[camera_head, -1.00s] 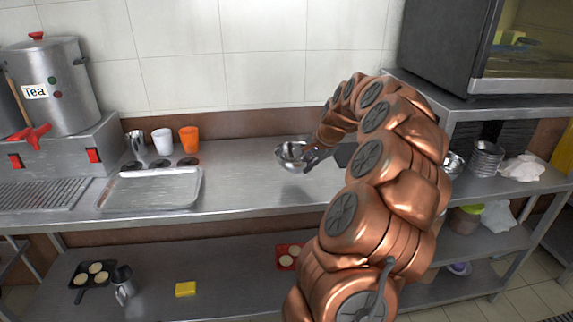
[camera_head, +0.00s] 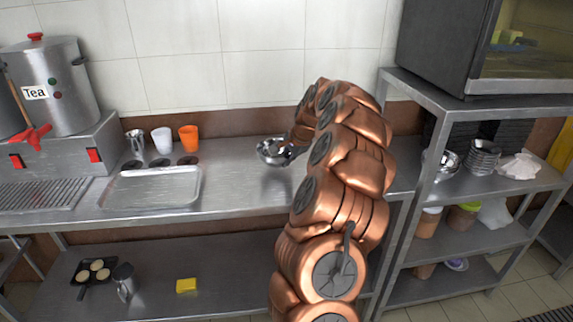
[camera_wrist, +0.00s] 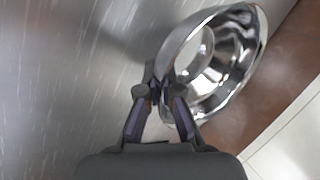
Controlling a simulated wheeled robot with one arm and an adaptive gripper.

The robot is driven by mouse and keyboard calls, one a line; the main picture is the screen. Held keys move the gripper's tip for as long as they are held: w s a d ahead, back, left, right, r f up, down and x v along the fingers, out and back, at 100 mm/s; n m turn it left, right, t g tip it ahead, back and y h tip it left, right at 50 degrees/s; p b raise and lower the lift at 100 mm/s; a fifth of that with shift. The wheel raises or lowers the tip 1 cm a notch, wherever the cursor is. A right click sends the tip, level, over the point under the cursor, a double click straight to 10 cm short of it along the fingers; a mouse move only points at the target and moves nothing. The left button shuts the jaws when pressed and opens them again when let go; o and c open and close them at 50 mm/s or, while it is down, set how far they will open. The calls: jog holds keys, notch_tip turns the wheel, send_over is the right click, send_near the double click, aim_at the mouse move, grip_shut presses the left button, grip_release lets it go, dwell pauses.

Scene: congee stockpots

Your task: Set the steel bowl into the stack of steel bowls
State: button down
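The steel bowl (camera_head: 269,153) is a shiny, round bowl held above the counter. My gripper (camera_wrist: 160,88) is shut on its rim. In the wrist view the bowl (camera_wrist: 232,62) is tilted, with its opening partly facing the camera, and the fingertips pinch its near-left edge. In the head view my arm covers part of the gripper. The stack of steel bowls (camera_head: 483,159) stands on the shelf at the right, well apart from my gripper. Another shiny steel bowl (camera_head: 447,164) sits left of the stack, partly behind a shelf post.
A metal tray (camera_head: 155,188) and several cups, one of them an orange cup (camera_head: 188,138), stand on the counter to the left. A white crumpled cloth (camera_head: 518,166) lies right of the stack. A dark oven-like box (camera_head: 440,45) stands on the shelf above the bowls.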

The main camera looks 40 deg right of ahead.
jog(key=shift+f, duration=0.9)
jog(key=shift+f, duration=0.1)
jog(key=c, duration=1.3)
grip_release()
jog(key=b+v, duration=0.1)
jog(key=v, duration=1.1)
